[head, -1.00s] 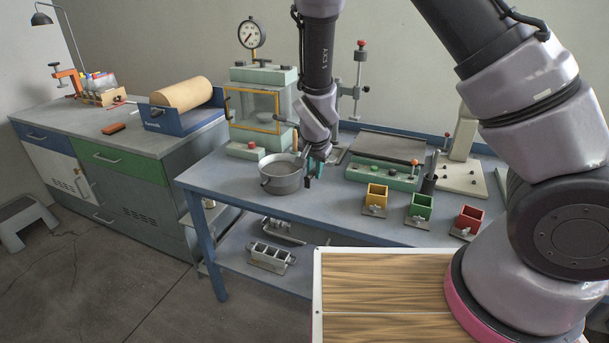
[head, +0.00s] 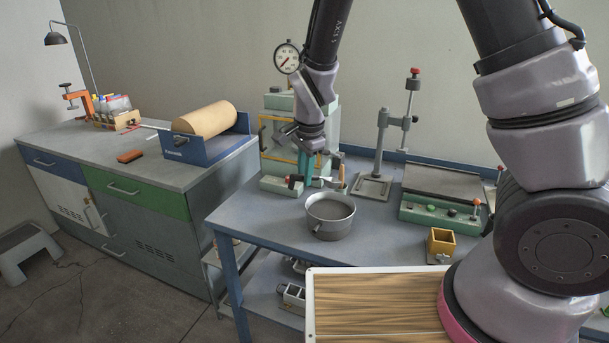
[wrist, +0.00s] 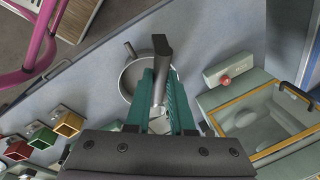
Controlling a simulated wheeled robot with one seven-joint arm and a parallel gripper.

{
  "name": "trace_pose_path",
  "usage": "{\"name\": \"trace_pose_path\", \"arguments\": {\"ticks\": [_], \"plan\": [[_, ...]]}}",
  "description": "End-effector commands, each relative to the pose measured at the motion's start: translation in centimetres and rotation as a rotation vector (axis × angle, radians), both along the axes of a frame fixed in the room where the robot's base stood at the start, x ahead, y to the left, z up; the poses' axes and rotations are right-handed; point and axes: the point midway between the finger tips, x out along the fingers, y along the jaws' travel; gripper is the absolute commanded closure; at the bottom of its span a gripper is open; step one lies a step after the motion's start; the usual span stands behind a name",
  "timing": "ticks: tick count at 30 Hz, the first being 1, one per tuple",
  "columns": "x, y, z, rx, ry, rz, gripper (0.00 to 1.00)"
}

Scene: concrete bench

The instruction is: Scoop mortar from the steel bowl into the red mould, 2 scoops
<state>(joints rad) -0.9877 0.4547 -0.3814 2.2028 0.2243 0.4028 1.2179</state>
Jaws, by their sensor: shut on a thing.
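The steel bowl (head: 330,217) stands on the blue bench with grey material inside; it also shows in the wrist view (wrist: 127,80). My gripper (head: 312,178) is behind the bowl and above the bench in the head view. In the wrist view its teal fingers (wrist: 160,95) are shut on a metal tool with a dark end, which looks like the scoop (wrist: 160,55). The tool partly covers the bowl there. Whether it carries mortar cannot be told. The red mould (wrist: 18,150) is at the lower left of the wrist view and does not show in the head view.
The green mould (wrist: 42,138) and yellow mould (wrist: 68,123) stand in a row with the red one. A glazed cabinet (wrist: 262,122) stands close to my gripper. A press stand (head: 374,185) and a green-based device (head: 440,208) are behind the bowl to the right.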

Motion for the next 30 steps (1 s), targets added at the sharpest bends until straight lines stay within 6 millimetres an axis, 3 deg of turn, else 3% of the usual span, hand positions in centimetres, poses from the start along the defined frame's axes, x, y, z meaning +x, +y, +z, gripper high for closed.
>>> {"name": "trace_pose_path", "arguments": {"ticks": [26, 30], "plan": [[2.4, -2.9, -2.0, 0.326, 0.258, -0.008, 1.0], [2.3, -2.9, -4.0, 0.336, 0.27, -0.002, 1.0]]}}
